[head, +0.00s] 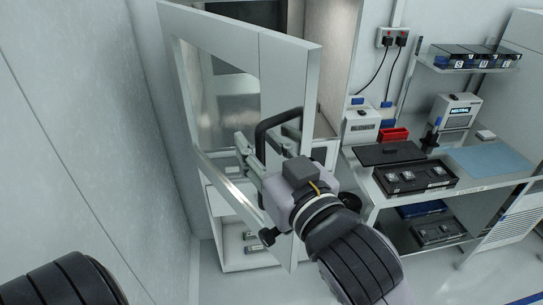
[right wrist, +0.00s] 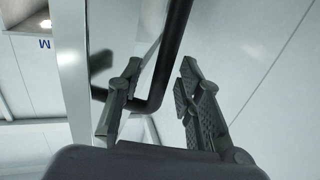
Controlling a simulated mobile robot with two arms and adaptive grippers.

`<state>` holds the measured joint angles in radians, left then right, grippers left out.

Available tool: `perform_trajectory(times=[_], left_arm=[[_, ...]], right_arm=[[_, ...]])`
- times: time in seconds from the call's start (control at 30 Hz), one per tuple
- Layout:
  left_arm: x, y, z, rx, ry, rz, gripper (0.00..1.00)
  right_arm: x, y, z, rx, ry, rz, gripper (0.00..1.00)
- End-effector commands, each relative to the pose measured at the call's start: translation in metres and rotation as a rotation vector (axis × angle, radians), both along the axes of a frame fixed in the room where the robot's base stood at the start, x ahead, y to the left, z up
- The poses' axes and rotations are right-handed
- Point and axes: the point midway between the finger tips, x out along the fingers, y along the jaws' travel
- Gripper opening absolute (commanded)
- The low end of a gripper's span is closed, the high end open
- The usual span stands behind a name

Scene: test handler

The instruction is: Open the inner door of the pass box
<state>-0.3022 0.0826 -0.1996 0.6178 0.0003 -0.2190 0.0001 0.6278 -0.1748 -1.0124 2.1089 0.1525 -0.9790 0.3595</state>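The inner door (head: 285,75) of the pass box is a pale panel with a window, standing ajar in the head view. Its right edge is swung out from the box (head: 341,50), with a gap showing behind it. A black bent bar handle (head: 275,122) is on the door; it also shows in the right wrist view (right wrist: 178,35). My right gripper (head: 264,147) is at the handle. In the right wrist view its fingers (right wrist: 160,88) are apart, with the bar passing between them and a gap visible on the right side. My left gripper is out of view.
Right of the box stands a bench (head: 480,180) with black trays (head: 415,178), a red bin (head: 394,135) and a device with a screen (head: 455,112). A shelf (head: 470,66) hangs above. A bare wall (head: 80,110) is on the left.

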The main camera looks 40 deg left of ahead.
Motion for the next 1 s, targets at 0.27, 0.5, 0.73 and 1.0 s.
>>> perform_trajectory(times=[0.27,0.5,0.73,1.0], left_arm=[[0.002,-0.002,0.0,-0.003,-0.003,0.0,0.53],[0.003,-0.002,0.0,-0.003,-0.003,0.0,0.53],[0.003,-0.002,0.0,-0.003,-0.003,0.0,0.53],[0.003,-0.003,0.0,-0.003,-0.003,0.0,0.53]], right_arm=[[-0.019,-0.038,-0.001,0.001,0.0,0.0,0.33],[-0.04,-0.081,0.0,0.002,-0.001,-0.001,0.33],[-0.051,-0.102,0.0,0.001,0.0,0.001,0.33],[-0.053,-0.105,0.0,0.002,-0.001,0.001,0.33]])
